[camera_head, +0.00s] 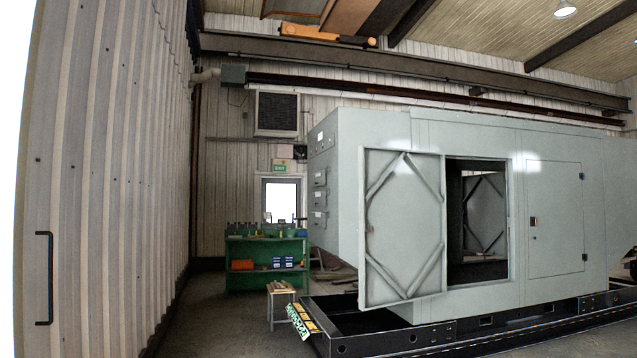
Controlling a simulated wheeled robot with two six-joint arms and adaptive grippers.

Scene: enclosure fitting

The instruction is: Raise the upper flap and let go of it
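Neither of my grippers shows in the head view. I cannot make out with certainty which part is the upper flap. A tall pale ribbed panel (100,180) fills the left side, close to the camera. A black bar handle (44,278) stands upright on its lower left part, with nothing touching it. Whether this panel is a flap or a wall is unclear. A large grey enclosure (470,140) stands at the right. Its braced door (402,225) is swung open beside a dark opening (480,272). A second door (555,217) on it is shut.
A green workbench (233,262) with boxes stands at the back. A small stool (281,290) stands in front of it. The enclosure rests on a black skid frame (435,332). Bare floor (215,325) lies between the ribbed panel and the skid. An orange hoist (325,34) hangs overhead.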

